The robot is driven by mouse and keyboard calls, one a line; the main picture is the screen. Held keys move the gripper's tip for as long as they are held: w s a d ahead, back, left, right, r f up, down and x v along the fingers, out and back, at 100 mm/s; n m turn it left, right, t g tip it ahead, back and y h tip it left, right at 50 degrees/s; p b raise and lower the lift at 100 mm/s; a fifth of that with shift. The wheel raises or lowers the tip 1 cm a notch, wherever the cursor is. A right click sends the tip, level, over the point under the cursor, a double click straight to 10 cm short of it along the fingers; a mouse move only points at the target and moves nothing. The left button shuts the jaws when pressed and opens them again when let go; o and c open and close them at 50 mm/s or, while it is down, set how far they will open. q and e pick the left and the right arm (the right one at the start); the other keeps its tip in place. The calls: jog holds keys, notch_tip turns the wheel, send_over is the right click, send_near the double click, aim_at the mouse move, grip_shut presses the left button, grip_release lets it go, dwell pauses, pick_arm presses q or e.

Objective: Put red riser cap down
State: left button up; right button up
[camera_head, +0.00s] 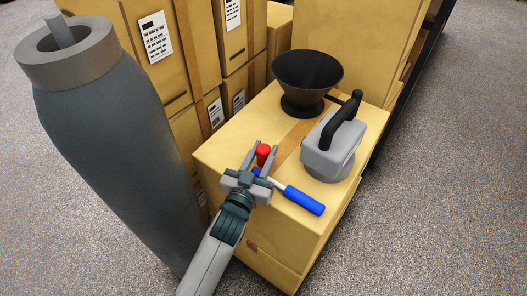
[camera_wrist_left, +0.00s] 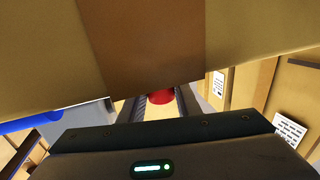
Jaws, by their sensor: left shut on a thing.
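The red riser cap (camera_head: 263,150) is a small red cylinder between the fingers of my left gripper (camera_head: 265,154). The gripper is shut on it over the near left part of a cardboard box top (camera_head: 232,148). I cannot tell whether the cap touches the box. My right gripper is in neither view.
A blue-handled tool (camera_head: 304,200) lies just right of the gripper. A grey device with a black handle (camera_head: 330,150) and a black funnel-shaped cup (camera_head: 307,75) stand on the box. Stacked boxes (camera_head: 150,45) rise behind. A large dark cylinder (camera_head: 110,140) stands left.

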pick_arm(q)
jog(key=shift+f, duration=0.1)
jog(key=o, duration=1)
jog(key=shift+o, duration=0.3)
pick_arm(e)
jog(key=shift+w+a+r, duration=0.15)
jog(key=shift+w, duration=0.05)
pick_arm(q)
jog(key=shift+s, duration=0.1)
jog(key=b+v, duration=0.1)
jog(key=v, duration=0.9)
jog(key=shift+s, duration=0.1)
jog(key=shift+b+v, duration=0.3)
jog(key=shift+v, duration=0.5)
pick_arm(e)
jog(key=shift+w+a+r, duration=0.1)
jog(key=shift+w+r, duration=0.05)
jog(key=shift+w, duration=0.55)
